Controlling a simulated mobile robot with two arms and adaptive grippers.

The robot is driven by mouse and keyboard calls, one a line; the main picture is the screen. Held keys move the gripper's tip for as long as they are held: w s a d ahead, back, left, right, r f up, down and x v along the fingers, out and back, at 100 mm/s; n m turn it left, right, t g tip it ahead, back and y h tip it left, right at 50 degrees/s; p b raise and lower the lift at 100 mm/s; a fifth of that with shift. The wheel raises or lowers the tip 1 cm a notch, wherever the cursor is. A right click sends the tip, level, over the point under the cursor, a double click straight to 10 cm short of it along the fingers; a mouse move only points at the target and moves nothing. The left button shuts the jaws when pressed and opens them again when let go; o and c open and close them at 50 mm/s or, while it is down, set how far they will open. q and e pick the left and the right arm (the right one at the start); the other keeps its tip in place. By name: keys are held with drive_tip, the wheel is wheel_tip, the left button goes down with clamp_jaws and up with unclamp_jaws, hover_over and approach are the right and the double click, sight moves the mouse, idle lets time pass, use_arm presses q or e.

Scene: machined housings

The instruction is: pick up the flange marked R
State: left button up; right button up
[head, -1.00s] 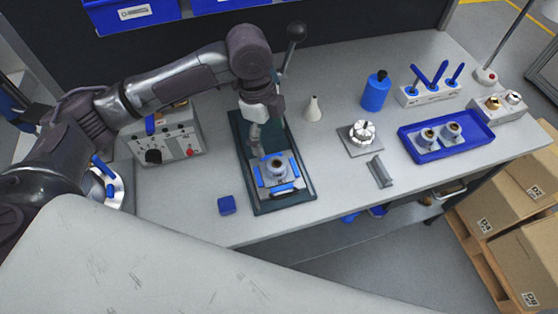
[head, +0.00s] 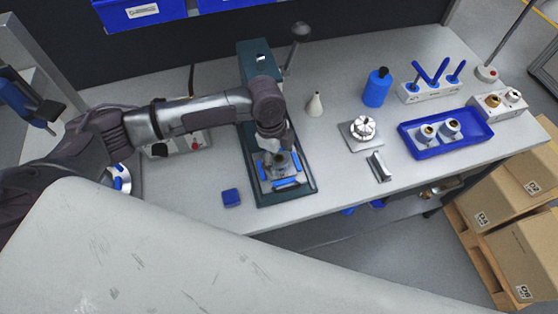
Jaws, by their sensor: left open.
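A grey flange (head: 282,163) sits in a fixture with blue pads on the dark green press base (head: 309,188). My left gripper (head: 278,153) is open and points down right at this flange, partly covering it. I cannot tell whether the fingers touch it or stand around it. Two more flange-like parts, a left one (head: 426,133) and a right one (head: 450,128), stand in the blue tray (head: 433,154) at the right. No letter R is readable on any of them. My right gripper is not in view.
A blue block (head: 231,198) lies left of the press base. A white cone-shaped bottle (head: 315,104), a blue bottle (head: 377,88), a round chuck-like part (head: 363,128) and a grey angled block (head: 379,167) stand to its right. The press lever (head: 299,32) rises behind.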

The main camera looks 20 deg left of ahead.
use_arm(q)
clamp_jaws()
idle(0.3)
